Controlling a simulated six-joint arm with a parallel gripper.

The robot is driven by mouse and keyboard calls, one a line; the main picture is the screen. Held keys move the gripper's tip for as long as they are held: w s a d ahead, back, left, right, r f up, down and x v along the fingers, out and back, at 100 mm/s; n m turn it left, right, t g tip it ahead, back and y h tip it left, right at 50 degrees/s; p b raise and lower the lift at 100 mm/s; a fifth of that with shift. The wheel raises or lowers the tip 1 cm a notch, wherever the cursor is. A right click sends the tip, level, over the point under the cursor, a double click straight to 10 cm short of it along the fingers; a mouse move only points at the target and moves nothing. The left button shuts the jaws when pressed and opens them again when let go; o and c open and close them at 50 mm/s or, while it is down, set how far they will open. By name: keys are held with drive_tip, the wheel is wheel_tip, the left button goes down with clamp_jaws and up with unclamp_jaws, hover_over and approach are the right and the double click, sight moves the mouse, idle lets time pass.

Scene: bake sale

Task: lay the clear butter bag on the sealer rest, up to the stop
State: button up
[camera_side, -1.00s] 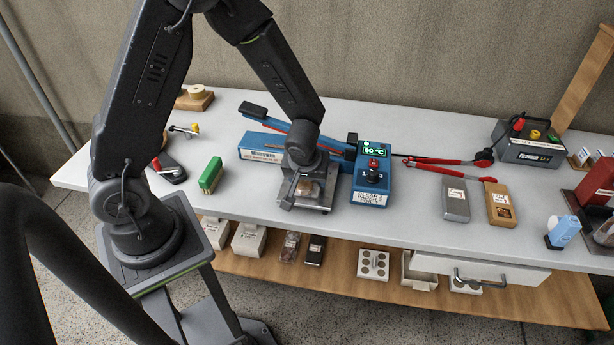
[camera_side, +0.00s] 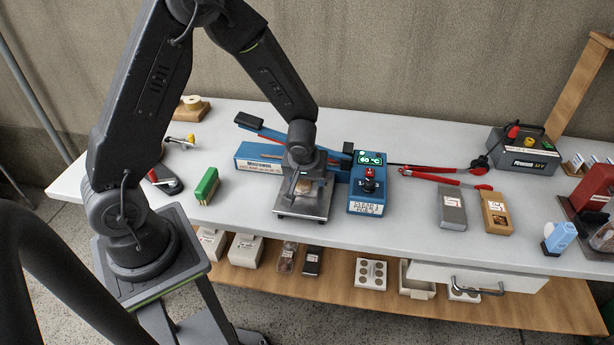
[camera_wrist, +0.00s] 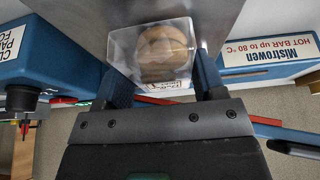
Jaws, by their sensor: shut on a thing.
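The clear butter bag (camera_wrist: 150,50) has a round tan biscuit-like content and a partly hidden printed label. My gripper (camera_wrist: 160,85) is shut on its edge in the wrist view. The bag is over the bare metal sealer rest (camera_side: 303,210); I cannot tell whether it touches the plate. In the side view the bag (camera_side: 309,188) shows small under my gripper (camera_side: 303,174), which hides part of it. The blue sealer body (camera_side: 258,152) stands behind the rest, its dark-ended arm raised. The stop is not clearly visible.
The blue control box (camera_side: 368,190), reading 60 °C, stands close to the right of the rest. A green block (camera_side: 206,186) and a dark stapler-like tool (camera_side: 164,180) lie to the left. Red-handled pliers (camera_side: 440,178) and two small packs (camera_side: 452,208) lie to the right.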

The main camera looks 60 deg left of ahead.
drive_tip(key=shift+w+a, duration=0.1)
drive_tip(key=o, duration=0.8)
drive_tip(key=shift+c, duration=0.2)
drive_tip(key=v, duration=1.4)
drive_tip(key=s+d+r+m+t+h, duration=0.1)
drive_tip(key=s+d+r+m, duration=0.1)
drive_tip(key=s+r+m, duration=0.2)
drive_tip(key=s+d+r+m+t+h, duration=0.1)
drive_tip(key=s+d+r+m+h, duration=0.1)
drive_tip(key=s+r+m, duration=0.3)
drive_tip(key=s+r, duration=0.3)
drive_tip(key=s, duration=0.2)
drive_tip(key=shift+s+d, duration=0.35)
drive_tip(key=shift+s, duration=0.05)
